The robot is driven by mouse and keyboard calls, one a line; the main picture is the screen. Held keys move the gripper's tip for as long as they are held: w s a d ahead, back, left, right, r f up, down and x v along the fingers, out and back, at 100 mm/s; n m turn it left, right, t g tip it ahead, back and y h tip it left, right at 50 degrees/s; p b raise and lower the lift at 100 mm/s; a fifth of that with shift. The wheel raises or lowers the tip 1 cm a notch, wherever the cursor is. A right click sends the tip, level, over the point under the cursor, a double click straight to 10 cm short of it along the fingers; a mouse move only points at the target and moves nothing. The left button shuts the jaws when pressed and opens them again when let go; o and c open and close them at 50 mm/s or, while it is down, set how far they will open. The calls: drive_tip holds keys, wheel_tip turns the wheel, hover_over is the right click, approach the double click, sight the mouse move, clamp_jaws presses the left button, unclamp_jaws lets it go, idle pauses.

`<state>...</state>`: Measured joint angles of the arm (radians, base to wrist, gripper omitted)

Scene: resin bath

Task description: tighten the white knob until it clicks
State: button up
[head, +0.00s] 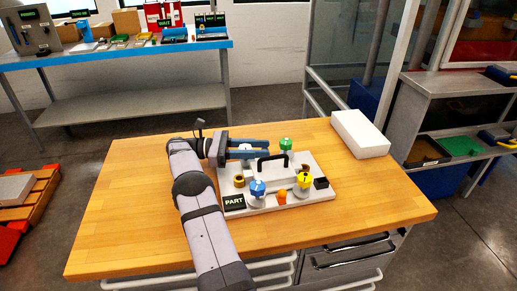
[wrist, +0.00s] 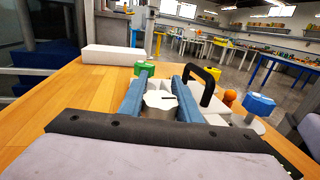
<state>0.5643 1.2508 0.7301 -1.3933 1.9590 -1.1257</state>
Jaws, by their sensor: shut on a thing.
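The white knob (wrist: 160,99) is a round pale cap with a dark mark on top. In the wrist view it sits between the two blue fingers of my gripper (wrist: 166,78), which are shut on it. In the head view my gripper (head: 268,148) reaches in from the left, level, along the back of the pale fixture plate (head: 222,211). I cannot tell how far the knob is turned.
A green knob (head: 286,144) stands just beyond my fingertips. A black arched handle (head: 270,160) rises close beside the front finger. Blue (head: 257,187), yellow (head: 304,179) and orange (head: 282,198) knobs stand nearer the front. A white block (head: 360,134) lies at the back right. The table's left side is clear.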

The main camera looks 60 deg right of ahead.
drive_tip(key=o, duration=1.1)
drive_tip(key=shift+c, duration=0.2)
drive_tip(key=shift+r, duration=0.1)
wheel_tip(320, 180, up, 10)
